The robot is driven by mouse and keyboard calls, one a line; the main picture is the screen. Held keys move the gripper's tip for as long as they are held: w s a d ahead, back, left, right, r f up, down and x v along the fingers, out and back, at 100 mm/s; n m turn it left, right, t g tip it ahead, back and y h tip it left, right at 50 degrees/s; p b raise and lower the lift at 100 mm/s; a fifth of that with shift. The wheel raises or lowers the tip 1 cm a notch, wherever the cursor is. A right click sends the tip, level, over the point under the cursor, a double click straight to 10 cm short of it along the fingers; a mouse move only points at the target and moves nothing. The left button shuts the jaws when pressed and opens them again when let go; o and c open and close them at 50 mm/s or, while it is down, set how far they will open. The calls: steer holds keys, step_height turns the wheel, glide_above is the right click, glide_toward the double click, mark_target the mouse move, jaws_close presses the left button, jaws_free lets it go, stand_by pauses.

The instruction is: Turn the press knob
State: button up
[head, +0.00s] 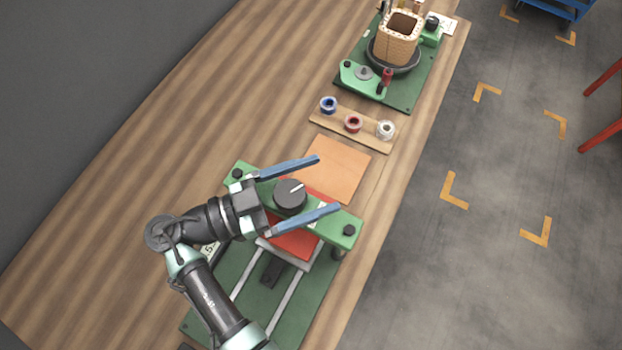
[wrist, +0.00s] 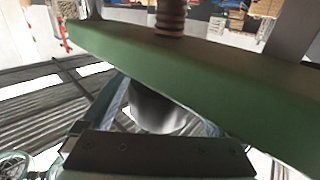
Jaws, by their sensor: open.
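The press knob (head: 290,196) is a dark round knob with a white pointer line, on top of the press's green crossbar (head: 342,232). My gripper (head: 328,184) is open. In the head view its two blue fingers lie on either side of the knob and reach past it; contact with the knob cannot be told. In the wrist view the green crossbar (wrist: 200,88) cuts across the picture.
The press has a red block (head: 294,244) under the crossbar and a green base (head: 232,280) with rails. Floor is at right.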

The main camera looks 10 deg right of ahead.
steer(key=c, duration=1.4)
steer(key=shift+t, duration=0.3)
